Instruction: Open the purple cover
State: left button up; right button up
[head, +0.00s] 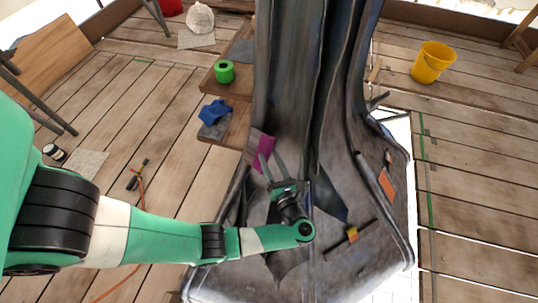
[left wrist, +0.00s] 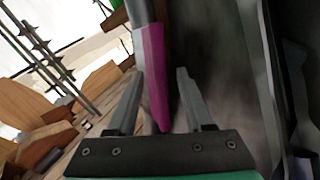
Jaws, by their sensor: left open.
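The purple cover (head: 262,150) is a small magenta panel on the left side of the grey spire (head: 290,90). In the left wrist view the purple cover (left wrist: 154,75) shows as a narrow upright strip. My left gripper (head: 272,162) is open, with its fingertips at the cover in the head view. In the left wrist view the cover's lower part lies between the two fingers of my left gripper (left wrist: 158,85), nearer the left finger. I cannot tell whether a finger touches it. The cover's hinge and latch cannot be made out. My right gripper is not in view.
A yellow bucket (head: 432,62) stands at the right. A yellow-marked dark tool (head: 351,235) lies on the spire's base.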

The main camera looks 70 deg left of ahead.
pick_arm(q)
jog(key=shift+a, duration=0.85)
jog(key=shift+s, duration=0.1)
grip_shut()
jog(key=shift+f, duration=0.1)
jog(key=shift+f, duration=0.1)
dwell(0.5)
